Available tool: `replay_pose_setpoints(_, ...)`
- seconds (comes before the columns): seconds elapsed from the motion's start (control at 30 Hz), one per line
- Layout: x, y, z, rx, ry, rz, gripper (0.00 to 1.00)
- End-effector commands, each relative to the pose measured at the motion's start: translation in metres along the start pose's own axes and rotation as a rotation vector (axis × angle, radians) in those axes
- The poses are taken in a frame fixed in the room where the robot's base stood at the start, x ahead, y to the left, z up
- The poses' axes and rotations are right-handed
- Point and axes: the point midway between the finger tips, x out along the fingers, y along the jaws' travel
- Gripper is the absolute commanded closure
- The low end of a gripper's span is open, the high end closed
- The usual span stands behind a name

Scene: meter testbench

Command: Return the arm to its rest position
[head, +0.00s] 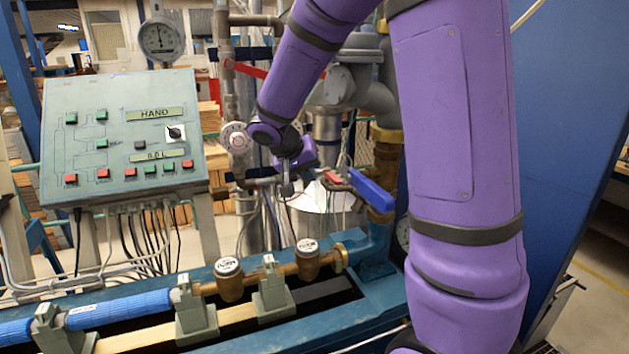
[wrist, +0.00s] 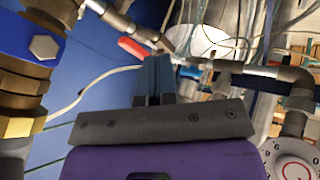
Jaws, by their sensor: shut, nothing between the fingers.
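My purple arm reaches up from the right and bends down over the pipework in the head view. My gripper (head: 287,188) points down in front of the pipes, left of the blue valve handle (head: 371,191). In the wrist view my gripper (wrist: 153,65) has its two fingers together, with nothing between them. A red handle (wrist: 132,47) shows beyond the fingertips there. The fingertips are small in the head view, and I cannot tell how far they are from the pipes behind.
A control panel (head: 122,135) with buttons stands at left, with a gauge (head: 161,40) above. Brass meters (head: 229,282) sit in line on the blue bench (head: 385,296). A red-handled valve (head: 335,178) is close right of my gripper. A blue board (head: 566,100) stands at right.

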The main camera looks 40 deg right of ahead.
Motion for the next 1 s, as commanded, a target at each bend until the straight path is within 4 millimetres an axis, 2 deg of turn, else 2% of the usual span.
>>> replay_pose_setpoints(0.1,-0.023,0.001,0.002,-0.003,0.004,-0.004,1.00)
replay_pose_setpoints(0.33,-0.058,0.005,0.005,-0.003,0.003,-0.003,1.00)
replay_pose_setpoints(0.5,-0.070,0.007,0.007,-0.003,0.001,-0.001,1.00)
replay_pose_setpoints(0.77,-0.073,0.009,0.008,-0.004,-0.001,-0.005,1.00)
replay_pose_setpoints(0.87,-0.080,0.016,0.014,-0.017,-0.010,-0.027,1.00)
replay_pose_setpoints(1.0,-0.097,0.036,0.034,-0.062,-0.037,-0.102,1.00)
